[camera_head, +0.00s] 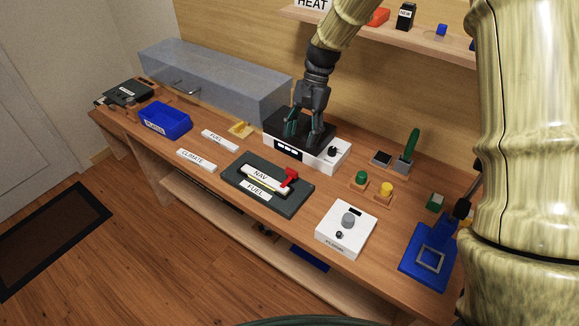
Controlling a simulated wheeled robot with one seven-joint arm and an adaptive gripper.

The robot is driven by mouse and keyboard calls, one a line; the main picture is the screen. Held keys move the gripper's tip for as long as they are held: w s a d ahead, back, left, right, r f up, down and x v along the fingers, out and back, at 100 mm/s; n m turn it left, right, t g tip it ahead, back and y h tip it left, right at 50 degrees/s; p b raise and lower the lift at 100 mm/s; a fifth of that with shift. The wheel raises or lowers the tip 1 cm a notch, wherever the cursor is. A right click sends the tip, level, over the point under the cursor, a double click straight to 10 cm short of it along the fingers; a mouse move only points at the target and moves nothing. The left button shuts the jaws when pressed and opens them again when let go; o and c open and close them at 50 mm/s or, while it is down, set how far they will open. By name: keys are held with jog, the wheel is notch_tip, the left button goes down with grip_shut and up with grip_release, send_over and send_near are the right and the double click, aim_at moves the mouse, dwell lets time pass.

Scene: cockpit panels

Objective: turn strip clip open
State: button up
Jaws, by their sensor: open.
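A dark board (298,203) lies near the middle of the bench. It bears a white strip marked NAV (260,174) and a lower label marked FUEL. A red clip (289,178) sits at the right end of the NAV strip; it seems to lie over the strip's end, but its exact turn is too small to tell. My gripper (303,137) is open and points down, behind and above the board. It is in front of or over the black top of a white box (325,157), apart from the red clip. Contact with the box cannot be told.
Loose strips marked FUEL (219,140) and CLIMATE (197,161) lie left of the board. A white knob box (346,229), green button (361,177) and yellow button (386,189) stand to the right. A blue bin (165,121) and grey translucent case (215,80) are at left.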

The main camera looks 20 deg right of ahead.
aim_at(292, 170)
jog(key=p+x, duration=0.2)
jog(key=x, duration=0.8)
jog(key=shift+s+a+f, duration=0.1)
jog(key=shift+f, duration=0.3)
jog(key=c, duration=1)
